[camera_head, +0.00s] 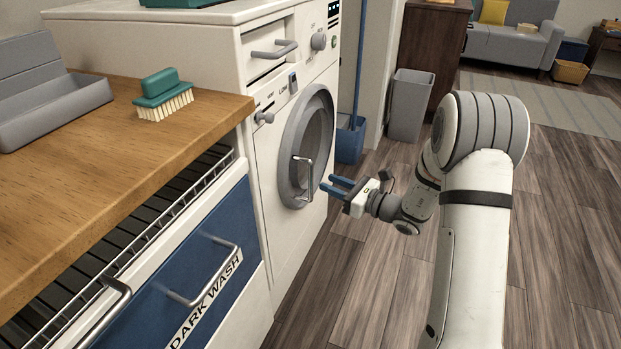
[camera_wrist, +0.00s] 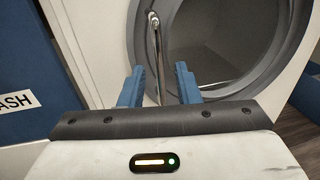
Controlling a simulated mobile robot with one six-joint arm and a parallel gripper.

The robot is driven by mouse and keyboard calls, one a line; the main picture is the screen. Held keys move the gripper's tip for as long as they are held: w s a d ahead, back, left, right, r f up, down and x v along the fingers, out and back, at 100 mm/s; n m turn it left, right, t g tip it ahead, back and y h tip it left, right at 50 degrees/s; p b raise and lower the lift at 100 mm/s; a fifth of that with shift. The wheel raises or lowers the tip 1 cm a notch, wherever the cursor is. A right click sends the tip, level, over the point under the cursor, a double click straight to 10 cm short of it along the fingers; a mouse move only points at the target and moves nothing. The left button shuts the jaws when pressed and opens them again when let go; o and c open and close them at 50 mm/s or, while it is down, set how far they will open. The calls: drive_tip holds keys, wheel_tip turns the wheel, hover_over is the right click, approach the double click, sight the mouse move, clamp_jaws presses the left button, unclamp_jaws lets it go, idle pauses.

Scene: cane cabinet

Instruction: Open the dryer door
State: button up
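The white dryer (camera_head: 262,150) stands beyond the wooden counter. Its round grey door (camera_head: 313,125) looks shut, flush with the front. A vertical metal bar handle (camera_head: 309,180) is on the door's left side. My gripper (camera_head: 332,184), with blue fingers, is just in front of the handle. In the wrist view, the open fingers (camera_wrist: 159,88) have the handle (camera_wrist: 155,50) between them in the picture, with gaps on both sides. The handle's lower end is hidden behind my gripper body. The door's dark glass (camera_wrist: 220,40) shows behind the fingers.
A blue "DARK WASH" drawer (camera_head: 195,275) with a bar handle is left of the dryer. A green brush (camera_head: 162,95) lies on the counter (camera_head: 90,170). A blue bucket (camera_head: 349,140) and grey bin (camera_head: 408,105) stand behind. Floor to the right is free.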

drive_tip(key=b, duration=0.2)
hover_over(311, 199)
drive_tip(key=shift+w, duration=0.4)
drive_tip(key=shift+c, duration=0.2)
clamp_jaws()
drive_tip(key=shift+r, duration=0.15)
